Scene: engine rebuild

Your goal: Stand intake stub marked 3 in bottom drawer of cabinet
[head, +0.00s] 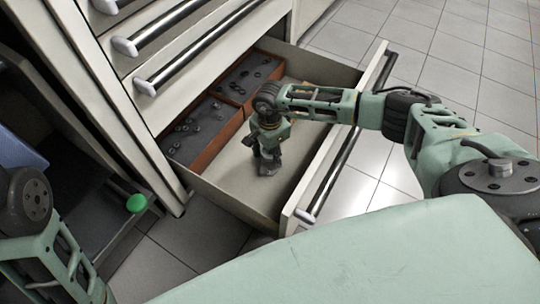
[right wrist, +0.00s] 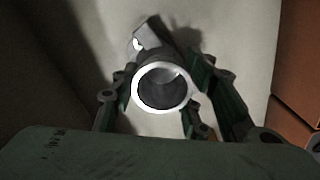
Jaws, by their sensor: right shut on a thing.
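My right gripper (head: 268,158) points down into the open bottom drawer (head: 222,172) of the cabinet (head: 85,62). It is shut on the intake stub. In the right wrist view the stub (right wrist: 162,92) is a grey tube with a bright round rim facing the camera, held between the green fingers, with a flange or side piece beyond it. The stub looks roughly upright over the bare drawer floor; whether it touches the floor I cannot tell. No 3 mark is legible. In the head view the gripper mostly hides the stub. Only part of my left arm shows, without its gripper.
Two orange-brown bins with dark inserts and small round parts, a nearer one (head: 197,128) and a farther one (head: 246,78), fill the drawer's left side. The drawer front (head: 335,150) with its bar handle stands right of my gripper. A green knob (head: 136,203) is at lower left.

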